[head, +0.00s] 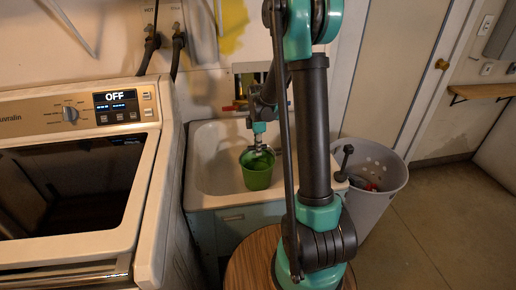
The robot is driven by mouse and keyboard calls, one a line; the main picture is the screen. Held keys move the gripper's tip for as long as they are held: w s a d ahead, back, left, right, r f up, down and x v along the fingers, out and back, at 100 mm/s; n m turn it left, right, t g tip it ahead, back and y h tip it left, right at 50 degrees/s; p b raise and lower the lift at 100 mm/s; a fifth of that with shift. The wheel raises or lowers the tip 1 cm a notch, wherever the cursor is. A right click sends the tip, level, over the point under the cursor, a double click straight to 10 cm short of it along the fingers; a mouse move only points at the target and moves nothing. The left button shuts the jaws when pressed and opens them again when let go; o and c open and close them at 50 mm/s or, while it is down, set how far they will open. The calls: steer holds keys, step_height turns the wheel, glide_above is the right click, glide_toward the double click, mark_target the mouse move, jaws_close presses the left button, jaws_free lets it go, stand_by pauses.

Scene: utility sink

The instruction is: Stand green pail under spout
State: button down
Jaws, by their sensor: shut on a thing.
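The green pail (257,174) is upright in the front right part of the white utility sink (207,170). My gripper (258,152) reaches down from above and is shut on the pail at its top. The fingertips are small here, and I cannot tell exactly which part of the pail they grip. I cannot tell whether the pail's base touches the sink floor. Red tap parts (230,107) show at the wall behind the sink. The spout itself is not clearly visible, as my arm covers that area.
A white washer or dryer (160,190) stands close on the left of the sink. A grey perforated bin (385,190) with things in it stands on the right. A round wooden top (248,265) is in front. Open floor lies at the far right.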

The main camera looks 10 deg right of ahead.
steer(key=shift+f, duration=0.1)
steer(key=c, duration=1.5)
jaws_free()
steer(key=shift+o, duration=0.2)
step_height(320, 180, up, 12)
